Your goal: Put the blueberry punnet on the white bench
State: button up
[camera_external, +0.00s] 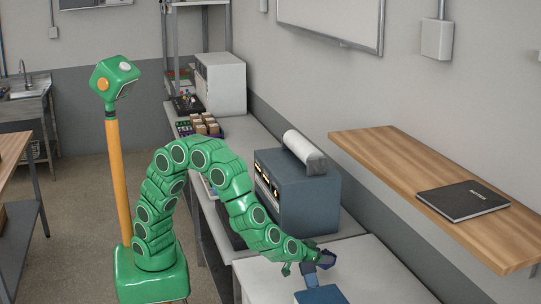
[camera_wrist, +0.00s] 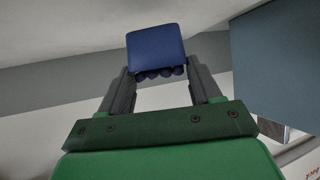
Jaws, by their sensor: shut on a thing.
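The blueberry punnet (camera_wrist: 155,48) shows in the wrist view as a dark blue box with round berries along its lower edge. My gripper (camera_wrist: 154,82) is shut on it, with one finger on each side. In the external view my gripper (camera_external: 319,256) is at the end of the green arm, over the white bench (camera_external: 378,274). The punnet (camera_external: 328,259) is small and dark there, partly hidden by the fingers. It appears to be above the bench top; the exact gap cannot be told.
A blue flat-topped object (camera_external: 321,294) is at the bottom edge, below my gripper. A large blue-grey machine (camera_external: 310,203) stands just behind the arm. A wooden shelf (camera_external: 440,175) with a black notebook (camera_external: 463,201) is on the right wall. The bench right of my gripper is clear.

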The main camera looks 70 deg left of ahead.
aim_at(322, 269)
jog(key=shift+w+d+f, duration=0.15)
jog(key=shift+w+f, duration=0.15)
jog(key=shift+f, duration=1.55)
jog(key=shift+f, duration=0.1)
jog(key=o, duration=1.1)
jog(key=shift+v, duration=3.8)
